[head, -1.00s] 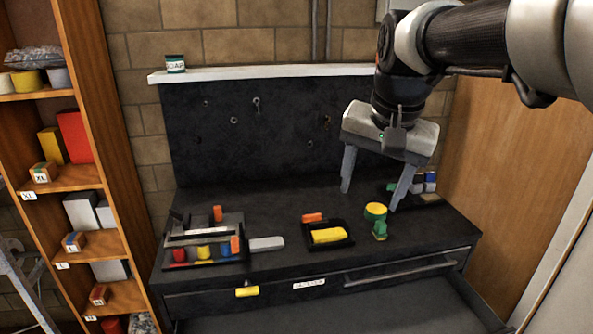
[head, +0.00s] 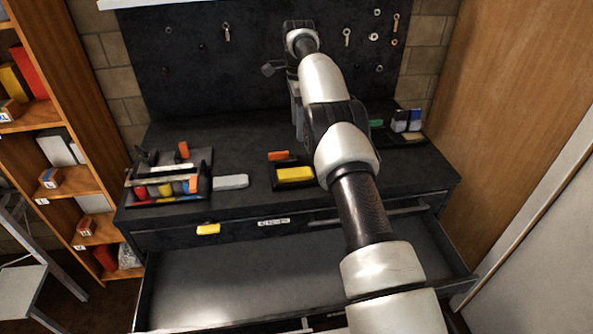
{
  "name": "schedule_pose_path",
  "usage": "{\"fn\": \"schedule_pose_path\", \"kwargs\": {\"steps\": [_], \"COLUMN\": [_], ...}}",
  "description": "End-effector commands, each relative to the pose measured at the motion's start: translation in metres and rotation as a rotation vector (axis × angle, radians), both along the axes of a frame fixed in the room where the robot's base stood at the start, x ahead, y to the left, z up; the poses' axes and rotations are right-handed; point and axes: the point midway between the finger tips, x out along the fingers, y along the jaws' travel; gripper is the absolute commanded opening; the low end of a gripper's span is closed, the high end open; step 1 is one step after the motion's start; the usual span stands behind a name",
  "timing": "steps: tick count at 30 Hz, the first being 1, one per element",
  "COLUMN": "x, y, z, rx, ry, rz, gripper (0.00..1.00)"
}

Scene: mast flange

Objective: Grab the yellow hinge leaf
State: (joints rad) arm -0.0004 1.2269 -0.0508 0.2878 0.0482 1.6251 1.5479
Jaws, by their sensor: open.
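Two yellow pieces could be the hinge leaf, and I cannot tell which one is. A yellow block (head: 295,174) lies in a small black tray (head: 279,186) on the dark bench. A smaller yellow piece (head: 208,229) is at the cabinet's front, left of a white label. My gripper (head: 298,118) is over the back of the bench, above and behind the tray, apart from both yellow pieces. It is open and seen nearly edge-on, partly hidden by my arm.
An organizer (head: 168,185) with coloured parts stands at left, beside a grey block (head: 231,182). An orange piece (head: 278,156) lies behind the tray. An open drawer (head: 240,285) extends in front. Blue and white boxes (head: 407,121) stand at back right.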

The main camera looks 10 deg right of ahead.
Motion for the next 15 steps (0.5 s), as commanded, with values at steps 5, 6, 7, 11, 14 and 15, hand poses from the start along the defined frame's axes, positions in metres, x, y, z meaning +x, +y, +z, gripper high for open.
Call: {"fn": "schedule_pose_path", "kwargs": {"steps": [5, 6, 7, 11, 14, 15], "x": [0.000, 0.000, 0.000, 0.000, -0.001, -0.001], "y": [0.001, 0.001, 0.001, 0.001, 0.001, 0.001], "z": [-0.030, -0.039, -0.044, -0.069, -0.089, -0.097], "rx": [0.000, 0.000, 0.000, 0.000, 0.000, 0.000], "ry": [0.005, 0.005, 0.005, 0.006, 0.006, 0.007], "rz": [-0.011, -0.011, -0.011, -0.010, -0.009, -0.009], "gripper": [0.61, 0.61, 0.61, 0.61, 0.61, 0.61]}}
